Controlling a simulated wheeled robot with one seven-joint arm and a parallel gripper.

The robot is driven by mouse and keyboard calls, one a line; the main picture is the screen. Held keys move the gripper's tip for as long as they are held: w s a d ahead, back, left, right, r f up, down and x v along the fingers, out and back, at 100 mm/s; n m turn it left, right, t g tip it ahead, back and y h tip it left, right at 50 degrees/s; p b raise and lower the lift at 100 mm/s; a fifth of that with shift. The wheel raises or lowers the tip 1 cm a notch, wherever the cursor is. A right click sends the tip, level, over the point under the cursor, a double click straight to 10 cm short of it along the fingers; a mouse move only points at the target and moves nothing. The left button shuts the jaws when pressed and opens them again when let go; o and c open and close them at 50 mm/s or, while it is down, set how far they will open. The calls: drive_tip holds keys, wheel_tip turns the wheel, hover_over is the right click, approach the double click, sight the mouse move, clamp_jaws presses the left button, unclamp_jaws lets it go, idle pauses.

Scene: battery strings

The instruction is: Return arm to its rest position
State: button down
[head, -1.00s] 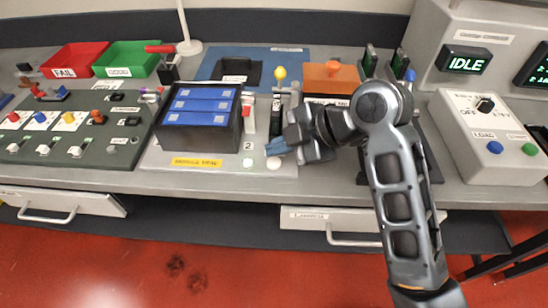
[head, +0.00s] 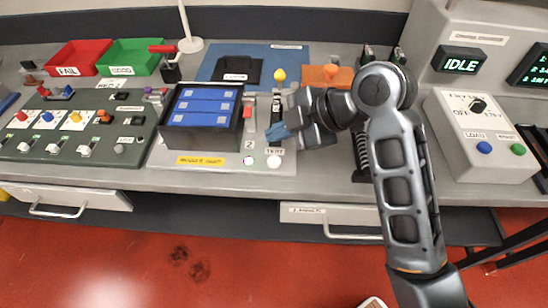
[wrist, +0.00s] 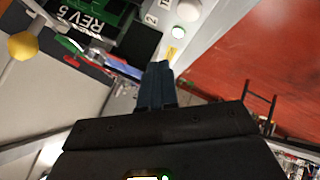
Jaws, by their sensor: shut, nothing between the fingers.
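My gripper (head: 274,133) is in the middle of the head view, above the right side of the grey fixture plate that holds the black box of blue battery cells (head: 203,104). Its blue fingers are together, with nothing between them. The wrist view also shows the shut fingers (wrist: 156,86), with the fixture plate and its white round button (wrist: 188,10) beyond them. My arm reaches in from the lower right of the head view, bent at the elbow. The fingertips look raised off the plate, but the gap is hard to judge.
A yellow-knobbed lever (head: 279,75) stands just behind my gripper. An orange block (head: 328,77) is behind my arm. A control box (head: 484,130) and an IDLE display (head: 460,60) are at the right. Red (head: 76,57) and green (head: 131,57) bins stand far left.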

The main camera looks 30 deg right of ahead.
idle(0.3)
drive_tip(key=s+f+m, duration=0.2)
drive_tip(key=s+a+f+m+t+h, duration=0.1)
drive_tip(key=s+f+m, duration=0.1)
drive_tip(key=s+a+f+m, duration=0.1)
drive_tip(key=s+f, duration=0.1)
drive_tip(key=shift+f+m+t+h, duration=0.15)
drive_tip(key=shift+m+t+h, duration=0.15)
drive_tip(key=shift+m+t, duration=0.1)
drive_tip(key=s+d+m+t+h, duration=0.3)
drive_tip(key=s+m, duration=0.6)
drive_tip(key=s, duration=1)
drive_tip(key=s+a+r+m+t, duration=0.1)
drive_tip(key=s+r+t, duration=0.1)
drive_tip(key=s+r, duration=0.5)
drive_tip(key=shift+s+a+r+t+h, duration=0.2)
drive_tip(key=shift+s+t+h, duration=0.1)
drive_tip(key=shift+h, duration=0.1)
drive_tip(key=shift+f, duration=0.1)
